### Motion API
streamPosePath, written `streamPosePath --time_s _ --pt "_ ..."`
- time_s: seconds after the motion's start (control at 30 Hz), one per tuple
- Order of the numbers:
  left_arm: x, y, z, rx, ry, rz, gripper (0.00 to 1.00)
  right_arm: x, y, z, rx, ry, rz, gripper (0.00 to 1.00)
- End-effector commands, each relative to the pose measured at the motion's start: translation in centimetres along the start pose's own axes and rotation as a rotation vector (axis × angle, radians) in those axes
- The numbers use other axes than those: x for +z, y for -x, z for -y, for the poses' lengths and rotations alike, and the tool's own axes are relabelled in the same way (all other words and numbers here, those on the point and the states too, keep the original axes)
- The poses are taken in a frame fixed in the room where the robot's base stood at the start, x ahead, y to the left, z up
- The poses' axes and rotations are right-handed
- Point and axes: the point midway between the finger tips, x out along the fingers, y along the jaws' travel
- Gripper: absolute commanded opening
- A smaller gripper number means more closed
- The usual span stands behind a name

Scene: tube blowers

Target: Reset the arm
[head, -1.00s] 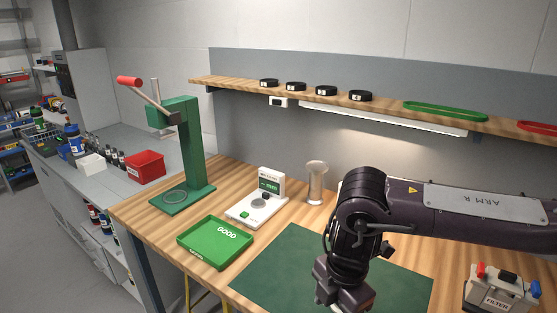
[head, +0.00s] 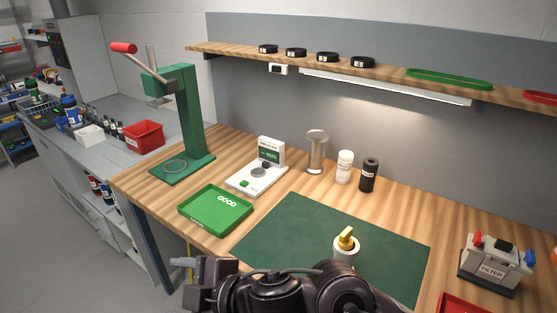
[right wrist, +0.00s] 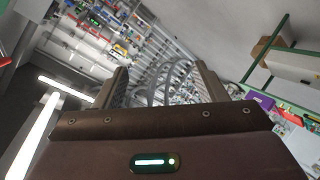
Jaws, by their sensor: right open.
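My right arm (head: 275,290) is folded low across the bottom edge of the head view, in front of the table. Its gripper (head: 186,280) is at the arm's left end, pointing left, clear of the tabletop objects. In the right wrist view the two fingers of the right gripper (right wrist: 162,85) stand wide apart with nothing between them. Beyond them are distant shelves and ceiling lights. My left gripper is in neither view.
A green mat (head: 300,235) bears a white cylinder with a yellow top (head: 346,242), just behind my arm. A green GOOD tray (head: 215,212), a scale (head: 256,178), a green press (head: 190,120), two bottles (head: 345,167) and a FILTER box (head: 494,265) stand around it.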

Motion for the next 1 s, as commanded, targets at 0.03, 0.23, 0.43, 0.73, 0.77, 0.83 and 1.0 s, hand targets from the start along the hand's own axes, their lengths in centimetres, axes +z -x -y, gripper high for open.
streamPosePath --time_s 0.03,0.23,0.43,0.73,0.77,0.83,1.0 --pt "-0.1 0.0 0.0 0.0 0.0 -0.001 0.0 0.3 0.6 -0.9 0.064 -0.093 0.011 0.65" --pt "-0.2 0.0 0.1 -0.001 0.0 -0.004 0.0 6.4 4.5 -4.0 0.291 -0.453 0.179 0.65" --pt "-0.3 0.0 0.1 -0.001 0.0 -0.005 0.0 16.6 10.8 -1.0 0.414 -0.846 0.476 0.65" --pt "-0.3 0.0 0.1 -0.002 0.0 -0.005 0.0 25.1 19.4 8.4 0.426 -1.231 0.85 0.65" --pt "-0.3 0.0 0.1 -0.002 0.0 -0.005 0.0 25.6 20.1 9.2 0.423 -1.257 0.877 0.65" --pt "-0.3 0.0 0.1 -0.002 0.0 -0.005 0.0 26.3 21.6 11.1 0.416 -1.315 0.937 0.65" --pt "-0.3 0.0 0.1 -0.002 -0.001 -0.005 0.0 27.4 25.1 15.5 0.389 -1.441 1.077 0.65"
